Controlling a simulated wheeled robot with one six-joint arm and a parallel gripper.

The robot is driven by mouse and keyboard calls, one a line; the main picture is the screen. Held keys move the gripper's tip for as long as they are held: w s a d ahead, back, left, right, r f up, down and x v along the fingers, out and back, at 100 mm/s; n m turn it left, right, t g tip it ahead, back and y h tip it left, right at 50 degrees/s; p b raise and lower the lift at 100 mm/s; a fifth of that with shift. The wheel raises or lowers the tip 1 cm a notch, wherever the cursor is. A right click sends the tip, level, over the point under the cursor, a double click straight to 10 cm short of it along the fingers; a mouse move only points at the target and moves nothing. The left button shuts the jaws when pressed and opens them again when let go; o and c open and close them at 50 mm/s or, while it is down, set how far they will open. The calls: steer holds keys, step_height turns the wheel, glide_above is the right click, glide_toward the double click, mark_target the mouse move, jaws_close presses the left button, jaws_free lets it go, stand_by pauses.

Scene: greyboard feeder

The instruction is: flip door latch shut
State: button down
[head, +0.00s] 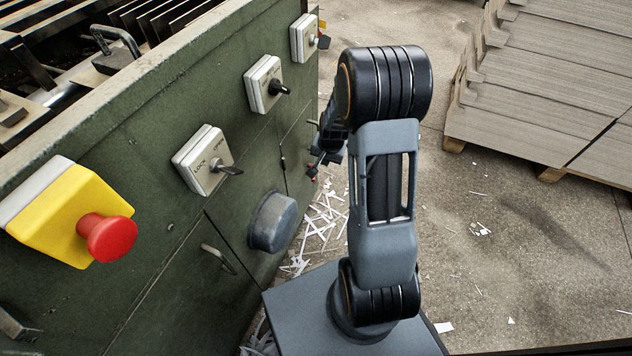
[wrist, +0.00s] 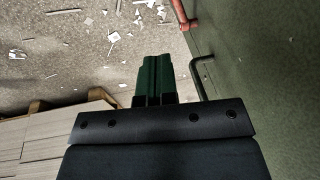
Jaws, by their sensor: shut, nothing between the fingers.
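The door latch looks like a red lever (wrist: 193,23) on the green panel at the top of the wrist view. It sits beyond and to the right of my fingertips, with a gap between. In the head view my gripper (head: 325,152) is small and partly hidden behind my own arm.
A dark bar handle (wrist: 199,76) stands out from the panel right of my fingers. The green machine (head: 120,140) carries key switches (head: 205,160), a red stop button (head: 110,238) and a round grey knob (head: 272,222). Greyboard stacks (head: 545,90) stand right; paper scraps litter the floor.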

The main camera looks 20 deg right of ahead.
steer(key=shift+w+d+r+m+t, duration=0.2)
steer(key=shift+w+r+m+t, duration=0.1)
steer(key=shift+w, duration=0.25)
steer(key=shift+f, duration=0.15)
steer(key=a+b+x, duration=0.2)
steer(key=b+x, duration=0.4)
steer(key=x, duration=0.7)
steer(key=shift+f, duration=0.15)
steer(key=shift+w, duration=0.1)
steer(key=shift+p, duration=0.3)
